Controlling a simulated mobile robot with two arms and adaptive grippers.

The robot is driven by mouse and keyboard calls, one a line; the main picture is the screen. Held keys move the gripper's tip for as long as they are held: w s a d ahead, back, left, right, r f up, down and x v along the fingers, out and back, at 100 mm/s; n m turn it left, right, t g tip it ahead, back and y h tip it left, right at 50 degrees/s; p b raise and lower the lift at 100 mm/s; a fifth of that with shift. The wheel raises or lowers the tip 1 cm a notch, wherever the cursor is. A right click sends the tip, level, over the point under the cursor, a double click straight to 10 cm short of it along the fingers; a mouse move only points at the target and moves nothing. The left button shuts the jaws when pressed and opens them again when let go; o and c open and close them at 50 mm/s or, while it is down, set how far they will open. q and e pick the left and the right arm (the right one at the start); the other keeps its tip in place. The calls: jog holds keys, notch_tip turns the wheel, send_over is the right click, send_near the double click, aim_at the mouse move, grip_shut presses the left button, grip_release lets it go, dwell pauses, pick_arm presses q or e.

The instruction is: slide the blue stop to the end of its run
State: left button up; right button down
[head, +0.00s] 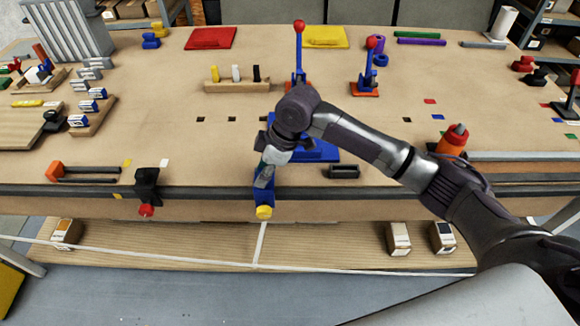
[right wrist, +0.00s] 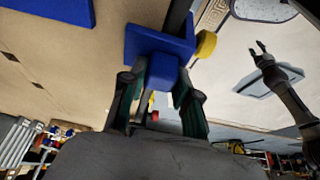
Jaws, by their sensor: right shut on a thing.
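The blue stop (head: 264,197) with a yellow knob (head: 263,212) sits at the table's front edge. It also shows in the right wrist view (right wrist: 150,42), where it sits on a dark rail (right wrist: 177,14). My right gripper (head: 266,174) reaches down to it from above. In the right wrist view its two fingers (right wrist: 162,92) are on either side of the stop's blue block, shut on it.
A black clamp with a red knob (head: 146,190) stands on the front edge to the left. A dark block (head: 344,172) and a blue plate (head: 318,151) lie to the right. Blue levers with red balls (head: 299,50) stand behind. The front edge between clamp and stop is clear.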

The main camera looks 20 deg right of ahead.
jog(key=a, duration=0.2)
jog(key=w+a, duration=0.1)
jog(key=a, duration=0.1)
jog(key=w+a, duration=0.1)
jog(key=a, duration=0.1)
jog(key=shift+a, duration=0.25)
jog(key=shift+s, duration=0.1)
jog(key=c, duration=1.3)
grip_release()
jog(key=o, duration=0.5)
jog(key=shift+a, duration=0.2)
jog(key=shift+c, duration=0.2)
jog(key=shift+d, duration=0.1)
